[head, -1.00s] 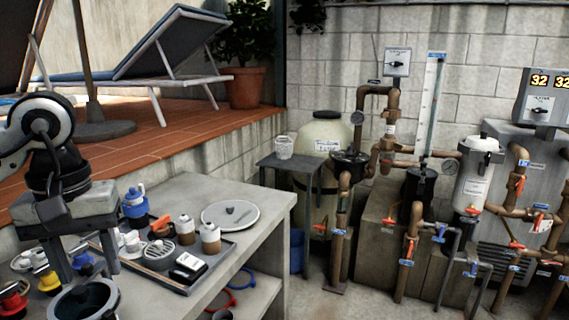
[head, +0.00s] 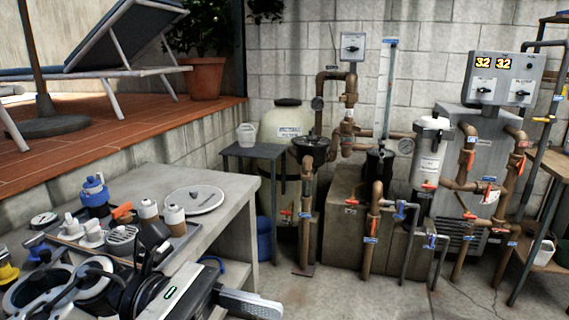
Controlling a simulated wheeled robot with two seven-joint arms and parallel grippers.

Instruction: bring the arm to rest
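My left arm comes in from the lower left, over the near part of the concrete bench (head: 225,232). Its gripper (head: 250,304) points right at the bottom of the view, beyond the bench's near side. One flat grey finger shows. I cannot tell whether the gripper is open or shut, and I see nothing held in it. My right arm and gripper are not in view.
A tray on the bench holds a blue bottle (head: 95,196) and small jars (head: 148,210); a round white lid (head: 194,200) lies behind. Pipes with valves (head: 372,225) and a grey heater box (head: 503,78) stand right. Floor (head: 340,295) is open in front.

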